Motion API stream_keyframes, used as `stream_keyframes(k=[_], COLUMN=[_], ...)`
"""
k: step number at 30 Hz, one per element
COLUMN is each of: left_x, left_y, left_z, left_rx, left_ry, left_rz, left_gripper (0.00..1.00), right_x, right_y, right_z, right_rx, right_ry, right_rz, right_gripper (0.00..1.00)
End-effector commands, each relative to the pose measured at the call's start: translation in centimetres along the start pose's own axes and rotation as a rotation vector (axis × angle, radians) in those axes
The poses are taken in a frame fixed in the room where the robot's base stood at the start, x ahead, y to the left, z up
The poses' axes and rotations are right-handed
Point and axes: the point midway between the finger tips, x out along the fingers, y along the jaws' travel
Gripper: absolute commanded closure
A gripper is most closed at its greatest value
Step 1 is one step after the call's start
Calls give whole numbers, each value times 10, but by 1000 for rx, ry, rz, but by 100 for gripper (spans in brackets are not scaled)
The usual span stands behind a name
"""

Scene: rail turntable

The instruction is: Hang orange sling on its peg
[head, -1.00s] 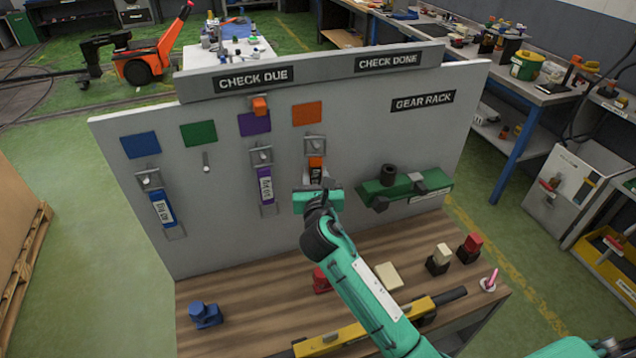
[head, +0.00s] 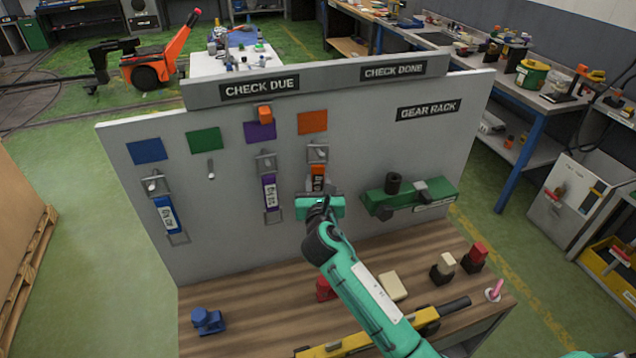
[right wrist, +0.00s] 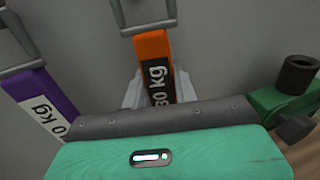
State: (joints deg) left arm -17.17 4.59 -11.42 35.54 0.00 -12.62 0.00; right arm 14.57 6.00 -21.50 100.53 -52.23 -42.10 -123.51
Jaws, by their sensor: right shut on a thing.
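The orange sling (head: 318,178), with a black "30 kg" label, hangs upright against the grey board under the orange square (head: 313,122). Its metal top ring (head: 318,152) is at the peg below that square; I cannot tell whether the ring is around the peg. My right gripper (head: 319,196) is shut on the lower part of the sling, which its body hides. In the right wrist view the orange sling (right wrist: 155,62) stands up between the fingers, with part of its ring above. My left gripper is not in view.
The purple sling (head: 269,193) hangs close on the left, and the blue sling (head: 166,214) farther left. The green peg (head: 210,170) is bare. A green gear rack (head: 425,197) sticks out close on the right.

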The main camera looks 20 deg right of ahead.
Motion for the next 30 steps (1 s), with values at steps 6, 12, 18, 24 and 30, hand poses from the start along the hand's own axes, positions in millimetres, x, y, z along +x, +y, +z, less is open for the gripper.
stream_keyframes(k=[6,12,18,24,30], left_x=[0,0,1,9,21], left_y=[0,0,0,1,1], left_z=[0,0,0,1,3], left_rx=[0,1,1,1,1], left_ry=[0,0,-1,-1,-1], left_rz=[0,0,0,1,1], left_gripper=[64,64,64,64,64], right_x=[0,0,-3,-29,-75], right_y=[0,0,0,0,0], right_z=[1,0,-1,-3,-4], right_rx=[0,0,0,-1,1], right_ry=[-1,0,1,1,1], right_rz=[0,0,0,2,2], right_gripper=[55,46,46,46,46])
